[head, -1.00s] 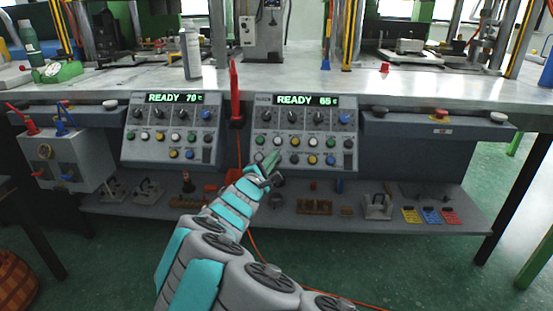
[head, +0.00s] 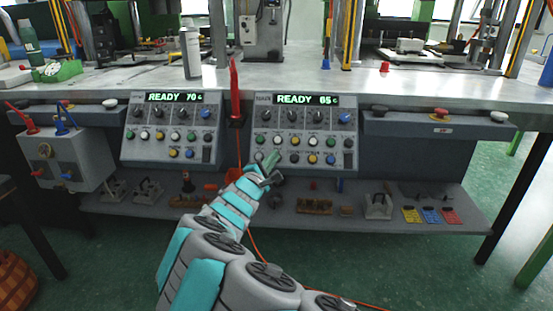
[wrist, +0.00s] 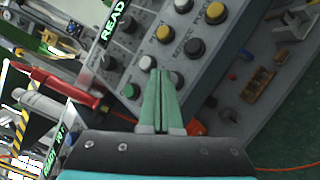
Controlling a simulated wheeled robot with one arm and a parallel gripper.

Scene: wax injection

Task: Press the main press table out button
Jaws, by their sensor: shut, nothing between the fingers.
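The main press panel (head: 303,128) is the right of two sloped control boxes, with a green READY 65 display. It carries rows of coloured round buttons; the label words are too small for me to tell which is table out. My gripper (head: 272,156) is shut and empty in front of the panel's lower left. In the wrist view the green fingertips (wrist: 158,72) point at the panel beside a white button (wrist: 147,63), with a green button (wrist: 132,90) to their left. A grey button (wrist: 177,78) is partly hidden by the fingers. I cannot tell whether the tips touch anything.
The left panel (head: 172,127) shows READY 70. A red upright tool (head: 235,92) stands between the panels. A console with a red button (head: 440,114) is on the right. The shelf below (head: 350,208) holds several small parts. The metal tabletop (head: 300,83) lies above.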

